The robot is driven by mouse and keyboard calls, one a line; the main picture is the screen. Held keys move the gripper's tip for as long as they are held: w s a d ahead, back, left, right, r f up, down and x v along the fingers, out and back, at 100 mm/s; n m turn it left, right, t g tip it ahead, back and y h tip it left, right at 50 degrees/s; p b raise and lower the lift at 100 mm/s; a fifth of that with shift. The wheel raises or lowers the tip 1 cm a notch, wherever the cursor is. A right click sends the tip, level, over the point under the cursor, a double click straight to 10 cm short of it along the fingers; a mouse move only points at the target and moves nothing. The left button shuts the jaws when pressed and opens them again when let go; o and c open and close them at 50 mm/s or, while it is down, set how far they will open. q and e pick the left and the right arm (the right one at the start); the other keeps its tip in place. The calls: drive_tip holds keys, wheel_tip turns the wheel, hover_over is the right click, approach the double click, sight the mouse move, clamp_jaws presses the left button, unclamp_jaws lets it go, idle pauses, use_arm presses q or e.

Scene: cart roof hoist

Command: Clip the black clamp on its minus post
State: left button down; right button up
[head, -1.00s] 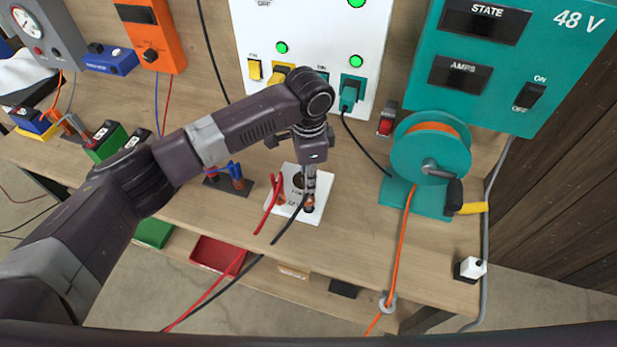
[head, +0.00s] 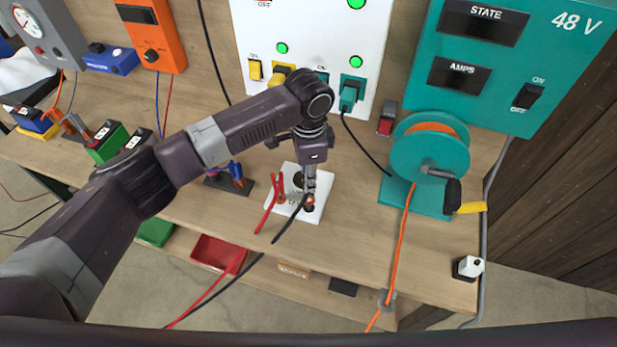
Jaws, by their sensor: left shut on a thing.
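My left gripper (head: 309,188) points down over the white plate (head: 313,215) on the bench. It is shut on the black clamp (head: 299,212), whose black cable runs down to the lower left over the bench edge. A copper-coloured post (head: 309,204) shows at the gripper's tip; whether the clamp's jaws are around it or only beside it I cannot tell. The red clamp (head: 272,196) stands on the plate's left side, close to the black one, with its red cable below. My right gripper is not in view.
A teal cable reel (head: 430,155) with an orange cable stands right of the plate. A dark stand with blue clamps (head: 229,178) is to the left. Behind is a white panel (head: 310,40) with green lights. The bench between plate and reel is mostly clear.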

use_arm(q)
drive_tip(key=shift+f+b, duration=0.45)
drive_tip(key=shift+f, duration=1.15)
drive_tip(key=c, duration=1.8)
unclamp_jaws()
drive_tip(key=shift+o, duration=0.2)
drive_tip(key=shift+r, duration=0.15)
wheel_tip(320, 180, up, 12)
drive_tip(key=shift+f, duration=0.15)
